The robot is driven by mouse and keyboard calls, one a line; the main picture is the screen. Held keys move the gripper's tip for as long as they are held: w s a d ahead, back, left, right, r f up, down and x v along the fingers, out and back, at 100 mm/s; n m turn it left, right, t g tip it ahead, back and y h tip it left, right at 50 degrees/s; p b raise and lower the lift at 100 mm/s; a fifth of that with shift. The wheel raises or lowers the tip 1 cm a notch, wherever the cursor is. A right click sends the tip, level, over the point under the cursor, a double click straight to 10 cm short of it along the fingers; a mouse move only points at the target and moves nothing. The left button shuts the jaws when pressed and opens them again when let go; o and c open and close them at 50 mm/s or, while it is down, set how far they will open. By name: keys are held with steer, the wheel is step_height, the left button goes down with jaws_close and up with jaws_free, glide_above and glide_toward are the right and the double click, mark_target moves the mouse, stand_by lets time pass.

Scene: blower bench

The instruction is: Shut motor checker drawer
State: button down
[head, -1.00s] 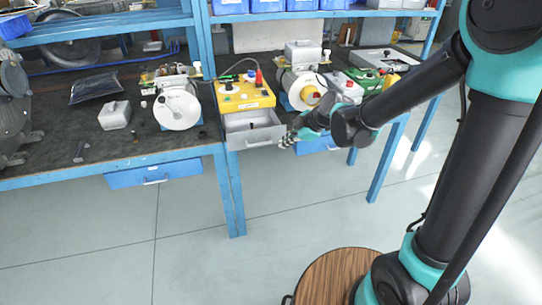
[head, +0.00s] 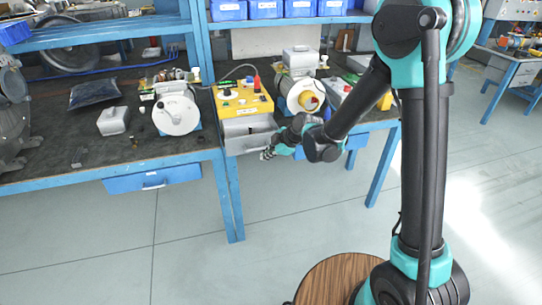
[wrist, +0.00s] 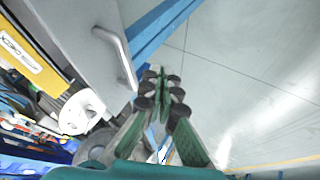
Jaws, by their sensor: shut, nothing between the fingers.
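The motor checker (head: 240,98) is a yellow-topped box on the bench with a red and a black knob. Its grey drawer (head: 250,143) stands pulled out toward me over the bench's front edge. A small dark item lies inside it. In the wrist view the drawer front (wrist: 88,30) and its bar handle (wrist: 117,52) are at upper left, with the yellow panel (wrist: 30,55) beyond. My gripper (head: 267,154) is shut and empty, just in front of the drawer's right part. In the wrist view its fingertips (wrist: 163,84) are beside the handle's end; contact cannot be told.
White round blower parts (head: 176,112) and (head: 303,95) stand on either side of the checker. Blue bench drawers (head: 152,178) hang under the bench top. A blue bench leg (head: 232,195) stands below the drawer.

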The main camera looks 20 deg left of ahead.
steer(key=shift+w+a+r, duration=0.15)
steer(key=shift+w+a, duration=0.2)
steer(key=shift+w, duration=0.2)
steer(key=shift+w+a+r, duration=0.1)
steer(key=shift+w+a, duration=0.2)
steer(key=shift+w, duration=0.25)
steer(key=w+a, duration=0.2)
steer(key=w, duration=0.2)
steer(key=w+a, duration=0.3)
steer(key=w, duration=0.2)
steer(key=w+a, duration=0.3)
steer(key=w, duration=0.1)
steer(key=shift+w+a, duration=0.15)
steer(key=shift+w, duration=0.1)
